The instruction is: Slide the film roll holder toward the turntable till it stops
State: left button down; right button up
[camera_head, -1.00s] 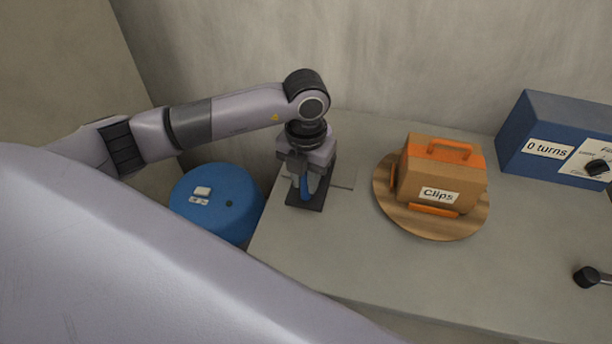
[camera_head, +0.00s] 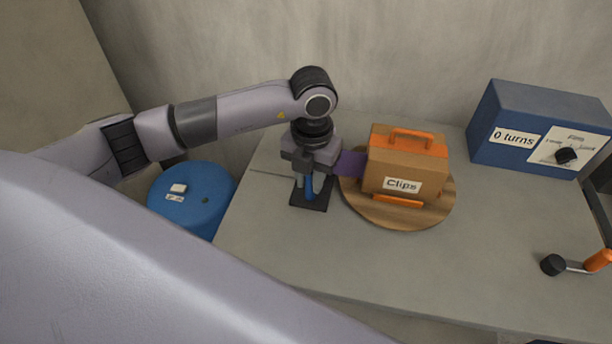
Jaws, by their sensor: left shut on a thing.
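The film roll holder (camera_head: 308,203) has a dark flat base with a blue upright part, and stands on the table left of the turntable. My left gripper (camera_head: 309,182) comes down from above and is shut on the holder's upright part, hiding much of it. A purple film (camera_head: 350,163) shows between the gripper and the box. The round wooden turntable (camera_head: 398,217) carries a brown box (camera_head: 391,175) with orange trim and a "Clips" label. The holder's base is close to the turntable's left rim, with a small gap visible. My right gripper is out of view.
A blue box (camera_head: 528,108) marked "0 turns" with a black knob stands at the back right. A crank with an orange handle (camera_head: 598,260) is at the right. A blue round drum (camera_head: 192,205) stands left of the table. The table front is clear.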

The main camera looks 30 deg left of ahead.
pick_arm(q)
jog(key=shift+d+r, duration=0.1)
jog(key=shift+d, duration=0.15)
jog(key=c, duration=1)
grip_release()
jog(key=shift+w+d, duration=0.1)
notch_tip(320, 180, up, 6)
jog(key=shift+r, duration=0.55)
